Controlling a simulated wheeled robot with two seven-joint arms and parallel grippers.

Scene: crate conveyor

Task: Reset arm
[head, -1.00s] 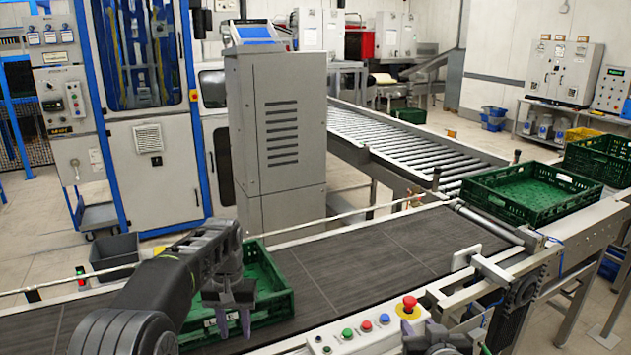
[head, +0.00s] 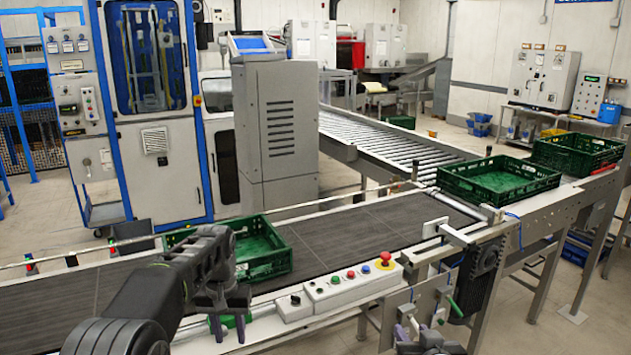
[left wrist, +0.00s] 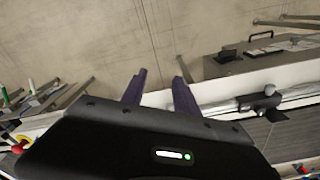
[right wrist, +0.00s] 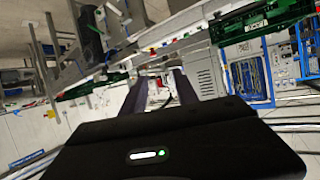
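My left gripper (head: 222,328) is at the near side of the conveyor, in front of a green crate (head: 268,264). In the left wrist view its two purple fingers (left wrist: 158,90) stand apart with nothing between them. My right gripper (head: 418,328) is low at the bottom of the head view, in front of the conveyor's frame. In the right wrist view its fingers (right wrist: 160,88) are also apart and empty. The green crate sits on the dark belt (head: 350,236), partly hidden by my left arm.
A control panel with a red button (head: 385,258) lines the conveyor's near edge. Two more green crates, one nearer (head: 498,184) and one farther (head: 574,154), stand at the right end. A grey cabinet (head: 278,130) stands behind the belt. Floor is visible in front of the conveyor.

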